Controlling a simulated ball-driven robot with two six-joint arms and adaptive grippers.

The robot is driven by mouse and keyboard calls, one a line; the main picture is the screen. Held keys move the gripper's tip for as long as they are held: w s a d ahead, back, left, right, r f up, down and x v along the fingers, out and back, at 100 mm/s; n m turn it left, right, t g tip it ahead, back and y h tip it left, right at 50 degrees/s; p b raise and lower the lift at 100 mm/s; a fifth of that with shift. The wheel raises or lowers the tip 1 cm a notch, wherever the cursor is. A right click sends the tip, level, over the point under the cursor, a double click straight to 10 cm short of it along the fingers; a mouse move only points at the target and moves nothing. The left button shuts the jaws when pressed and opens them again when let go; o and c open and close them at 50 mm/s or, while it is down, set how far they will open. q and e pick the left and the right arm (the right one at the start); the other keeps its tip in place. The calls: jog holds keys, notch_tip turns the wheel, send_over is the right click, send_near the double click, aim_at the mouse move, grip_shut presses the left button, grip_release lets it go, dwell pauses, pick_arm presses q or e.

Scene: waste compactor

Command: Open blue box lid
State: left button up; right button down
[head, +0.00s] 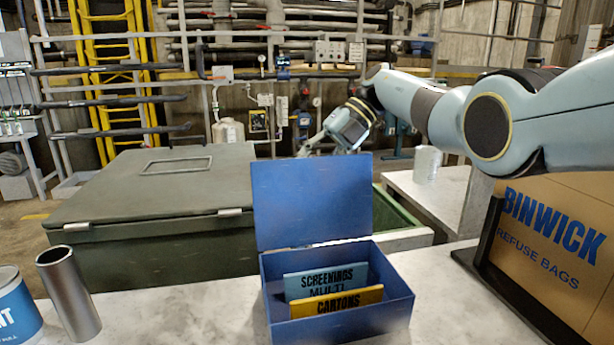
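The blue box (340,325) stands on the pale worktop in the lower middle of the head view. Its blue lid (312,200) is raised, standing nearly upright at the back of the box. Inside the box are a light blue card (326,280) reading "SCREENINGS MULTI" and a yellow card (336,302) reading "CARTONS". My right gripper (308,150) is behind the top edge of the lid, partly hidden by it. I cannot tell whether it touches the lid or whether its fingers are open. My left gripper is not in view.
A grey metal cylinder (68,293) and a blue-and-white can (14,310) stand at the left. A closed dark green bin (150,190) is behind. A Binwick refuse bag carton (555,240) in a black holder is at the right. Worktop beside the box is clear.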

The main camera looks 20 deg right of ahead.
jog(key=shift+w+d+r, duration=0.2)
jog(key=shift+d+r, duration=0.1)
jog(key=shift+r, duration=0.2)
jog(key=c, duration=1.6)
grip_release()
jog(key=shift+d, duration=0.1)
jog(key=o, duration=0.5)
jog(key=shift+s+d+f, duration=0.15)
jog(key=shift+d, duration=0.05)
jog(key=shift+a+f, duration=0.1)
jog(key=shift+a, duration=0.15)
jog(key=v, duration=1.2)
